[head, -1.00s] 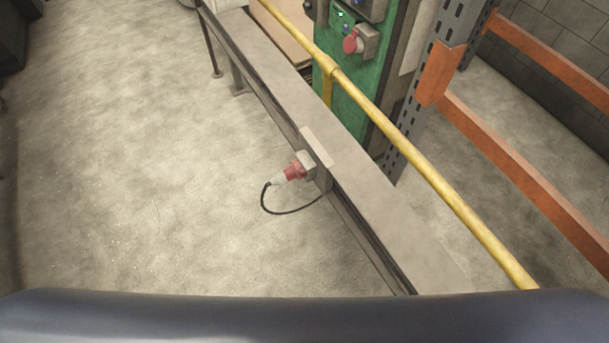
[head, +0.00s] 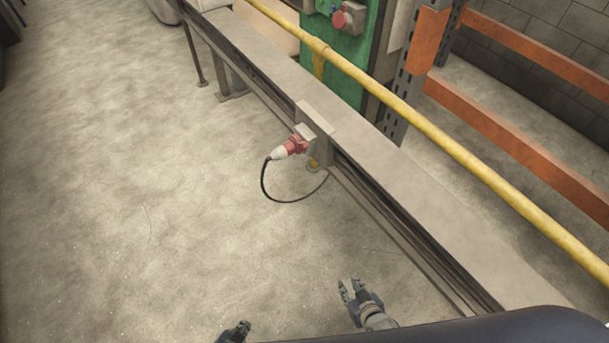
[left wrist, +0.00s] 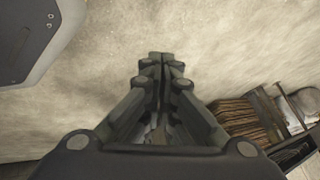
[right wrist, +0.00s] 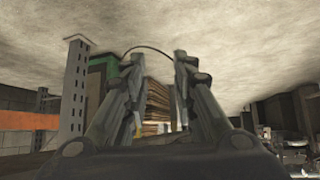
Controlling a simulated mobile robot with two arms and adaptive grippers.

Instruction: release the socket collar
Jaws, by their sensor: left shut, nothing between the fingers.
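A red socket collar (head: 297,144) sits on a grey socket box on the side of the long beam in the head view. A pale plug (head: 279,153) points out of it to the lower left. A black cable (head: 264,187) loops from the plug back under the beam. My right gripper (head: 347,286) is open and empty, below and right of the socket, well apart from it. Its spread fingers show in the right wrist view (right wrist: 156,58). My left gripper (head: 243,326) is at the bottom edge, partly cut off. The left wrist view shows its fingers (left wrist: 159,58) closed together, empty.
The grey beam (head: 400,200) runs diagonally, with a yellow rail (head: 430,134) beyond it. A green cabinet with a red knob (head: 339,19) and orange rack bars (head: 520,150) stand behind. The floor left of the beam (head: 130,190) is clear.

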